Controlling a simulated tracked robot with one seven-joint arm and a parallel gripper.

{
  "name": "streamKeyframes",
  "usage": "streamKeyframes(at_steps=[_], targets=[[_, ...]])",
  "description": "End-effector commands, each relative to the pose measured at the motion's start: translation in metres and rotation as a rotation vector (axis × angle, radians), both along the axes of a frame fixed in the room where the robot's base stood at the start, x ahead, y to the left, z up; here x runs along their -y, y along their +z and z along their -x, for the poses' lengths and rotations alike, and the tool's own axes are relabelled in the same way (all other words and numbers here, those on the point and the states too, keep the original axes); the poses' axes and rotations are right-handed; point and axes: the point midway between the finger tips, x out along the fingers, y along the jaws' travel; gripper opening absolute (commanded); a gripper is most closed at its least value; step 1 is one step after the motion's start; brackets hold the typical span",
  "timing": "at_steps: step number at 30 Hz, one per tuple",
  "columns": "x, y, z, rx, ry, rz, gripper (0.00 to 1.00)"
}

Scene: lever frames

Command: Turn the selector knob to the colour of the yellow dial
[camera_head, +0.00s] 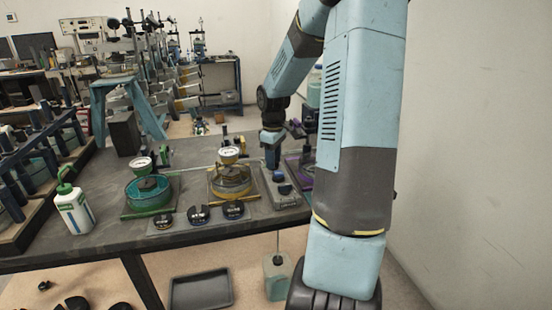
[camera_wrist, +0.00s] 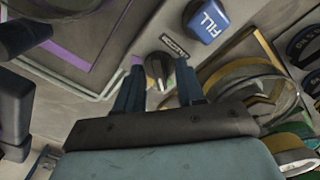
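The yellow dial (camera_head: 229,155) stands above a round clear bowl on a yellow-edged plate. To its right is a grey control box (camera_head: 286,199), with a blue FILL button (camera_wrist: 207,20) on it. The dark selector knob (camera_wrist: 158,68) shows in the wrist view, beside a small label plate. My gripper (camera_head: 272,158) points down over the far end of the box. In the wrist view my gripper (camera_wrist: 160,80) is open, with one finger on each side of the knob. Contact with the knob cannot be told. My gripper hides the knob in the head view.
A green-edged station with a dial (camera_head: 140,164) stands left, and a purple-edged station (camera_head: 301,165) stands right, partly behind my arm. Dark round pieces (camera_head: 198,214) lie along the front edge. A white bottle (camera_head: 73,208) with a green top stands at the left.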

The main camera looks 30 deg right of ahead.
Motion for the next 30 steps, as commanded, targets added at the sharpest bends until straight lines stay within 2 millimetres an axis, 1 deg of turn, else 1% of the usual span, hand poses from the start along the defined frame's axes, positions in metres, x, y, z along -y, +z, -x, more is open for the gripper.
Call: streamKeyframes(at_steps=[8,20,26,27,30], targets=[[0.000,-0.001,0.000,0.000,0.000,0.000,0.38],[-0.001,-0.001,0.000,0.000,0.001,0.000,0.01],[-0.001,-0.001,0.000,-0.001,0.001,-0.001,0.00],[0.010,-0.001,0.000,0.000,-0.002,-0.001,0.00],[0.003,-0.001,0.000,0.001,-0.004,0.001,0.00]])
